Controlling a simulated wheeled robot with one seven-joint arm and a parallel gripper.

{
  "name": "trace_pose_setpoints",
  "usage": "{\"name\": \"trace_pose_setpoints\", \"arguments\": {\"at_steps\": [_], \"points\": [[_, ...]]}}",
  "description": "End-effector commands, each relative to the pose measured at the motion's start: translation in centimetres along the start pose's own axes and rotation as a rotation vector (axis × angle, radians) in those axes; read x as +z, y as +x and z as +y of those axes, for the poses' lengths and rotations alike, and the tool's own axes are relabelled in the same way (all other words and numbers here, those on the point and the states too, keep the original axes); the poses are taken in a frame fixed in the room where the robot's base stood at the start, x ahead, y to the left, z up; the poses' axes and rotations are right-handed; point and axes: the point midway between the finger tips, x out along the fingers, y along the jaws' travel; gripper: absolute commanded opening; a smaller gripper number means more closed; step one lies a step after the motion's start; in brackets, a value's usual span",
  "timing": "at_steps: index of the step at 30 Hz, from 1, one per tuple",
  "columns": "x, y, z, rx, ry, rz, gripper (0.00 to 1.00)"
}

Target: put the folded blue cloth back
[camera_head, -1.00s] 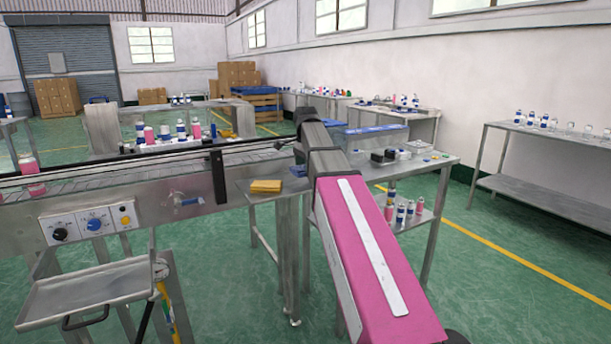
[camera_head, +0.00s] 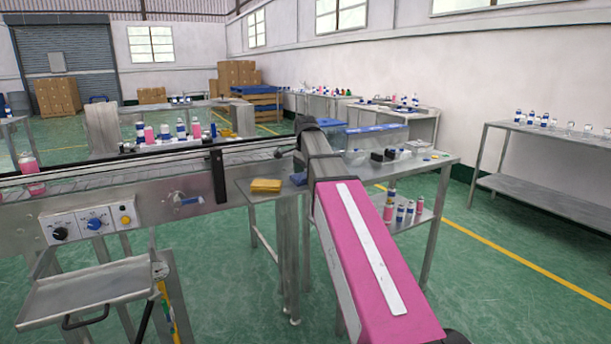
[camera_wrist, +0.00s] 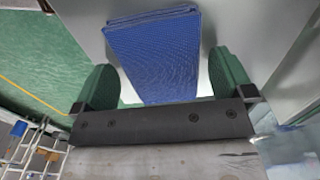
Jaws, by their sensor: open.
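The folded blue cloth (camera_wrist: 155,55) lies on a grey metal surface in the wrist view, with its folded edge toward the top. My gripper (camera_wrist: 164,78) is open, its two green fingers on either side of the cloth's near part. Gaps show between the fingers and the cloth; I cannot tell the height between them. In the head view a small part of the blue cloth (camera_head: 298,179) shows on the metal table (camera_head: 262,197), beside my arm. My arm hides the rest of it and my gripper there.
A folded yellow cloth (camera_head: 266,185) lies left of the blue one. The conveyor (camera_head: 120,190) with its control box (camera_head: 92,222) stands at left. Bottles (camera_head: 389,209) stand on a lower shelf at right. A glass bowl (camera_head: 355,157) and black items are on the table right of my arm.

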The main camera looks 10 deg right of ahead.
Motion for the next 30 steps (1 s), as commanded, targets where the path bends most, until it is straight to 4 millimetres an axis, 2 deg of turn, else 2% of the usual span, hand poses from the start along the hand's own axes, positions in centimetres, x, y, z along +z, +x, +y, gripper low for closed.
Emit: {"name": "trace_pose_setpoints", "arguments": {"at_steps": [4, 8, 15, 21, 25, 30], "points": [[0.0, -0.9, -0.1, -0.001, 0.000, 0.000, 0.99], [0.0, -2.7, -0.1, -0.002, 0.000, 0.001, 0.99], [-0.1, -7.3, -0.1, -0.002, 0.000, 0.001, 0.99], [0.0, -10.4, -0.1, -0.001, 0.000, 0.000, 0.99], [0.0, -11.6, -0.1, -0.001, 0.000, 0.000, 0.99], [0.0, -12.2, 0.0, 0.000, 0.000, 0.000, 0.99]]}}
